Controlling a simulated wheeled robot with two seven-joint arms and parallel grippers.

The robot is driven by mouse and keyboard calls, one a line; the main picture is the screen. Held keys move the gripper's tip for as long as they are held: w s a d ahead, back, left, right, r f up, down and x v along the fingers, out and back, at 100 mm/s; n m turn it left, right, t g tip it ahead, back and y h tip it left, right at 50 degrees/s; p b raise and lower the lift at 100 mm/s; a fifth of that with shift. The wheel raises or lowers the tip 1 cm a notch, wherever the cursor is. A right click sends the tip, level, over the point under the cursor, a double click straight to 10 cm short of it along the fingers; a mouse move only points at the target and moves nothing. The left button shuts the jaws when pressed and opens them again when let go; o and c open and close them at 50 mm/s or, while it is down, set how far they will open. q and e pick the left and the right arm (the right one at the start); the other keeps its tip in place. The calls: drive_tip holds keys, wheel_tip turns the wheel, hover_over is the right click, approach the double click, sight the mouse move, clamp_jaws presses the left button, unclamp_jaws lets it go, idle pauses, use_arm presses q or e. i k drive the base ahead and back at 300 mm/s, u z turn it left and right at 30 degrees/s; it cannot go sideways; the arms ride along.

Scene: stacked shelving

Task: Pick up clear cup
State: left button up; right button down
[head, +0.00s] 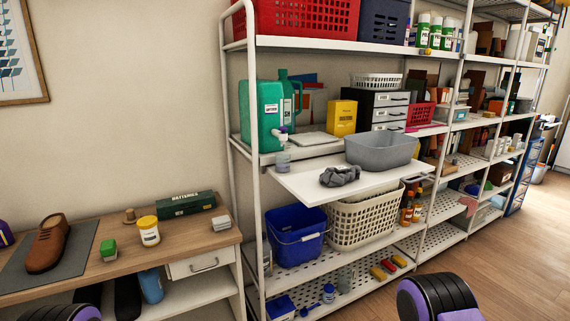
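A small clear container (283,159) stands at the left front of the middle shelf, just below the spout of a green jug (262,112). It looks like a clear cup, but it is small and its rim is hard to make out. Only rounded black and purple parts of my arms show at the bottom edge. Neither gripper's fingers are in view.
A white pull-out board (300,186) juts from the shelf, bearing a grey cloth (340,176) and a grey tub (382,150). Below are a blue bucket (297,240) and a cream basket (365,223). A wooden bench (110,268) stands left. Floor (520,255) at right is clear.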

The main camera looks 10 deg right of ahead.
sight(283, 159)
drive_tip(key=u, duration=0.5)
drive_tip(key=i, duration=0.8)
drive_tip(key=z, duration=0.35)
